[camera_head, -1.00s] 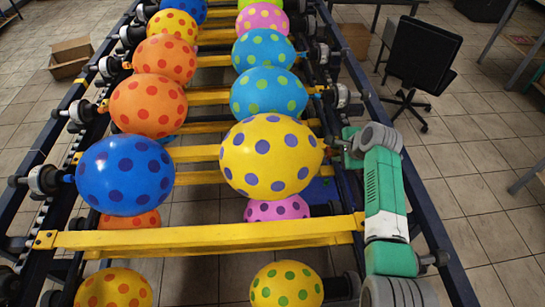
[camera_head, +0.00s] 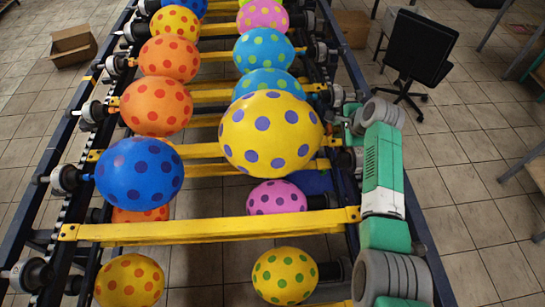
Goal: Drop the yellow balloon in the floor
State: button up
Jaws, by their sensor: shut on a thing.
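The yellow balloon with purple dots (camera_head: 270,133) is large and round in the right-hand row of the rack. It hides the lower part of a light-blue balloon behind it. My gripper (camera_head: 332,126) is at the balloon's right side, shut on its neck end; the fingers are small and partly hidden. The balloon appears raised above the pink balloon (camera_head: 276,197) with purple dots. The tiled floor (camera_head: 470,180) shows to the right of the rack.
A blue balloon (camera_head: 139,172) and orange balloons (camera_head: 156,106) fill the left row. A black chair (camera_head: 418,50) and a cardboard box (camera_head: 73,46) stand on the floor.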

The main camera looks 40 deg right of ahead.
jog(key=shift+r, duration=0.3)
